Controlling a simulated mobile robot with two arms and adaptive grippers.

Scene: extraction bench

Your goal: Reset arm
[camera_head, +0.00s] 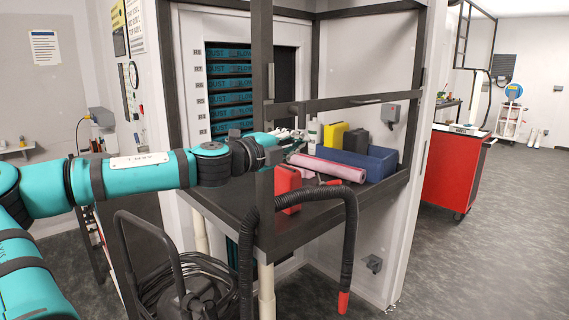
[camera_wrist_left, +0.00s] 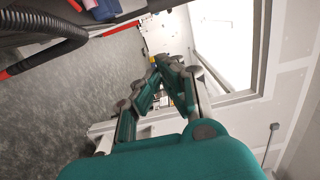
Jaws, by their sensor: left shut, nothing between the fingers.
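My left arm (camera_head: 130,172) reaches in from the left in the head view, teal with dark joints. My left gripper (camera_head: 290,148) is at its far end, over the bench (camera_head: 225,197) near the front post. It is partly hidden there and small. In the left wrist view the teal fingers of my left gripper (camera_wrist_left: 165,68) come together at their tips, shut and empty. My right gripper is not in view.
The bench holds a red can (camera_head: 287,187), a pink roll (camera_head: 327,168), a blue bin (camera_head: 375,162) and yellow and black containers. A dark frame post (camera_head: 262,60) and rail (camera_head: 345,101) border the bench. A black hose (camera_head: 350,225) hangs in front.

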